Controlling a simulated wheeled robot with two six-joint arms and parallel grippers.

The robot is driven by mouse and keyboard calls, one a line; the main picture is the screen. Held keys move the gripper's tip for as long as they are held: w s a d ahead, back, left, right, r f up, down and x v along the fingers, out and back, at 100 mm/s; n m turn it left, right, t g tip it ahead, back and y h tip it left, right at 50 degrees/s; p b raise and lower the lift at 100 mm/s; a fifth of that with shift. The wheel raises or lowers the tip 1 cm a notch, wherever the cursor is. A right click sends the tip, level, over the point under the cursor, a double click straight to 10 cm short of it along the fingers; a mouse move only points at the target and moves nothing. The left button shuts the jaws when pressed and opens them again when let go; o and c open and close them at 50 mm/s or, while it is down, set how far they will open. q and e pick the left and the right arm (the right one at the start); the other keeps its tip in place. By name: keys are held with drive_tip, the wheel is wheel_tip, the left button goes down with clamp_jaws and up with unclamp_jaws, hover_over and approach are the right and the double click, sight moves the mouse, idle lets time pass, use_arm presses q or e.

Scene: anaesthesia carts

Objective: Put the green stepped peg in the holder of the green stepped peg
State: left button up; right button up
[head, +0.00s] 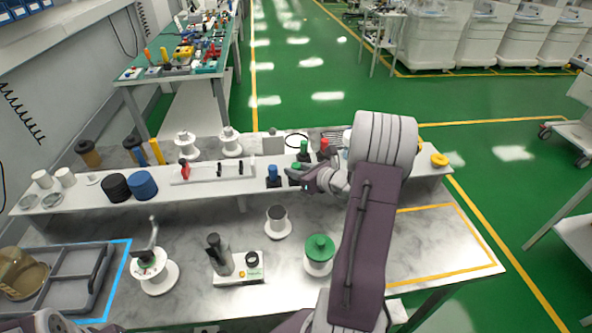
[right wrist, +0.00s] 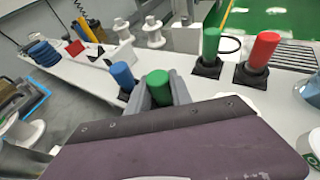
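My right gripper (head: 299,180) is at the front edge of the raised white shelf. In the right wrist view its fingers (right wrist: 160,92) lie close against both sides of a green peg (right wrist: 158,85), which fills the gap between them. The peg's lower part is hidden by the gripper, so I cannot tell whether it stands in a base. A second green peg (right wrist: 211,45) stands upright in a black square base behind it; it also shows in the head view (head: 304,149). I cannot make out steps on either peg. My left gripper is not visible.
A blue peg (right wrist: 122,75) stands just left of the gripped peg, and a red peg (right wrist: 262,50) stands at the back right. White spools, blue and black discs share the shelf (head: 230,190). Below are a green-topped spool (head: 319,249) and a grey tray (head: 97,250).

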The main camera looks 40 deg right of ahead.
drive_tip(key=o, duration=0.4)
